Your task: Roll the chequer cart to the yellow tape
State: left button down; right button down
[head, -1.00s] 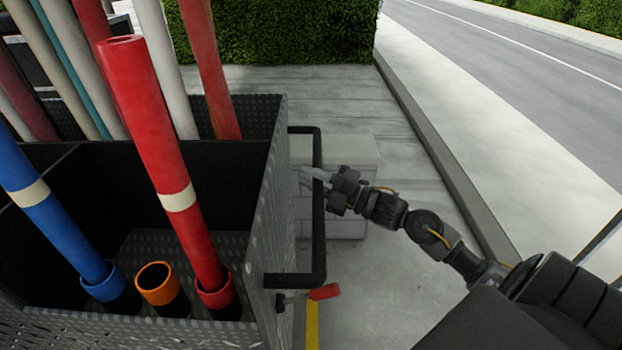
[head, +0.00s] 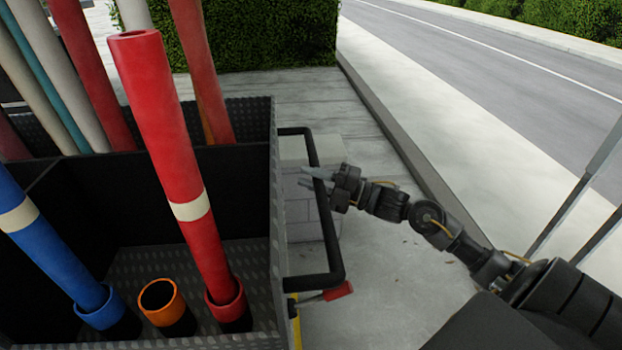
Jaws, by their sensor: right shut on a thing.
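The chequer cart (head: 277,215) is a dark, tread-patterned metal box filling the left of the head view. A black bar handle (head: 333,240) stands out from its right side. My right gripper (head: 318,179) is shut on the upright part of this handle, near its upper end. A thin sliver of yellow (head: 296,328), likely the tape, shows on the ground beside the cart's lower right edge; most of it is hidden by the cart. A red-ended lever (head: 338,291) sits below the handle. My left gripper is out of view.
The cart carries upright tubes, among them a red one (head: 165,130), a blue one (head: 50,240) and an empty orange socket (head: 162,300). A pale block (head: 300,205) stands behind the handle. A hedge (head: 270,40) closes the back; a kerb (head: 400,150) and road lie right.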

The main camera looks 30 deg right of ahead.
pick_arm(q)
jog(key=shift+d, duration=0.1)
pick_arm(e)
jog(key=shift+d, duration=0.1)
jog(key=c, duration=1.3)
grip_release()
jog(key=shift+c, duration=0.2)
jog(key=shift+o, duration=0.7)
jog(key=shift+s+d+f, duration=0.15)
jog(key=shift+s, duration=0.05)
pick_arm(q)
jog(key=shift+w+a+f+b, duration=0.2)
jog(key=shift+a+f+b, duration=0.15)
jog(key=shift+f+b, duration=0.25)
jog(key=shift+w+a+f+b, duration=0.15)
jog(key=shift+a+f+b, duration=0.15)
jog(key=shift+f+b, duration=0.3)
pick_arm(e)
jog(key=v, duration=1)
jog(key=shift+d, duration=0.15)
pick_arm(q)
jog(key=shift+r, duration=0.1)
